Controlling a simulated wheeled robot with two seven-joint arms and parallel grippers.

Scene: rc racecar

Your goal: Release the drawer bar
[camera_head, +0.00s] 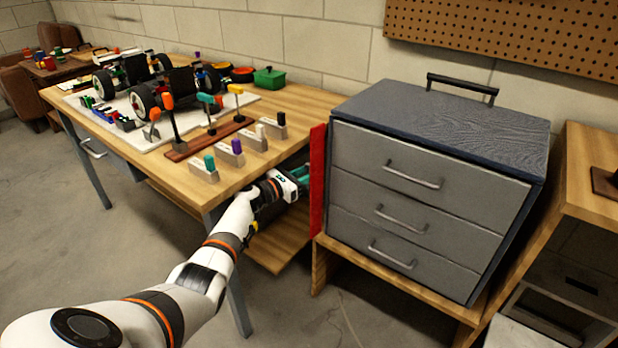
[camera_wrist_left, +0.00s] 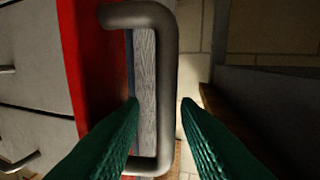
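The red drawer bar (camera_head: 318,180) stands upright along the left front edge of the grey drawer cabinet (camera_head: 430,150). In the left wrist view the red bar (camera_wrist_left: 88,60) carries a dark grey D-shaped handle (camera_wrist_left: 166,70). My left gripper (camera_head: 303,172) is beside the bar's left side, by the table's right end. In the left wrist view its green fingers (camera_wrist_left: 161,102) are open and apart, with the handle's long grip showing between them. Gaps show beside the grip; I cannot tell how deep it sits between the fingers. My right gripper is not in view.
The wooden workbench (camera_head: 290,100) is close to my left arm and holds a car chassis (camera_head: 150,85), screwdrivers and several small holders. The cabinet's three drawers look shut. A wooden shelf unit (camera_head: 590,180) stands at the right. Floor in front is clear.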

